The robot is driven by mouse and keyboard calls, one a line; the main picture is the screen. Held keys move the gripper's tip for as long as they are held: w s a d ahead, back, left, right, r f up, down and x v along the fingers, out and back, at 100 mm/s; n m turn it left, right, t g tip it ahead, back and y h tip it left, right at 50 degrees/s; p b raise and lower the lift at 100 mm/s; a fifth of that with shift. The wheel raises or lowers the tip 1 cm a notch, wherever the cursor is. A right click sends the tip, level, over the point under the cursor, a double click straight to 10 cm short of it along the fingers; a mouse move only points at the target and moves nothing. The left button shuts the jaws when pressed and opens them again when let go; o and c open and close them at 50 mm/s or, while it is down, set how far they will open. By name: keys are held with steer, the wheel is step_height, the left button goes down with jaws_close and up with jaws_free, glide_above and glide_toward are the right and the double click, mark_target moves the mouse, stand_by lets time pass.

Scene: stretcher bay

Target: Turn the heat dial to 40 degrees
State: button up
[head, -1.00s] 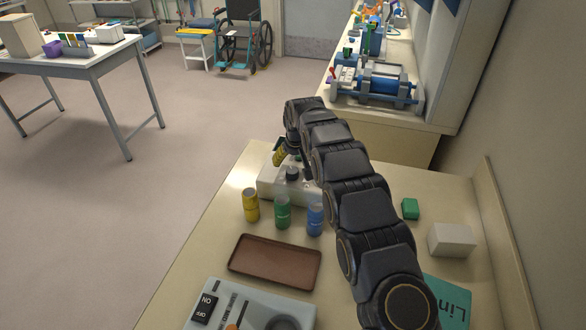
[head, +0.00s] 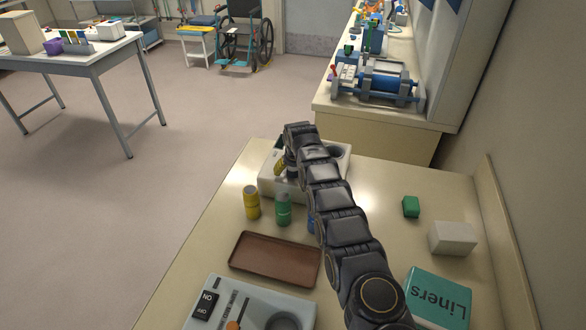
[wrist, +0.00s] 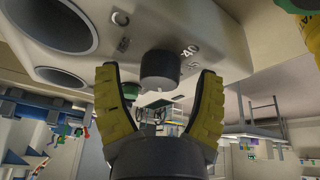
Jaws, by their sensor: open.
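The white unit (head: 272,187) stands at the far end of the bench, partly behind my arm. In the wrist view its face (wrist: 220,30) carries a dark round dial (wrist: 160,68) and printed marks, with "40" (wrist: 190,50) beside the dial. My gripper (wrist: 158,76) is open, with one yellow finger on each side of the dial and visible gaps between. In the head view, one yellow finger (head: 279,168) shows at the unit. The dial's pointer cannot be made out.
Yellow (head: 251,203), green (head: 283,209) and mostly hidden blue (head: 311,224) cylinders stand before the unit. A brown tray (head: 275,259) and a switch panel (head: 262,296) lie nearer. A Liners box (head: 438,297), white block (head: 452,238) and green block (head: 411,207) are right.

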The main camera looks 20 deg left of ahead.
steer(key=c, duration=1.1)
steer(key=shift+c, duration=0.2)
steer(key=shift+w+d+f+n+y, duration=0.1)
steer(key=shift+n+y, duration=0.1)
steer(key=shift+n, duration=0.35)
steer(key=shift+d+n+y, duration=0.1)
steer(key=shift+n+y, duration=0.1)
steer(key=shift+n, duration=0.35)
steer(key=shift+a+n+g+y, duration=0.2)
steer(key=shift+n+g+y, duration=0.25)
steer(key=shift+n, duration=0.75)
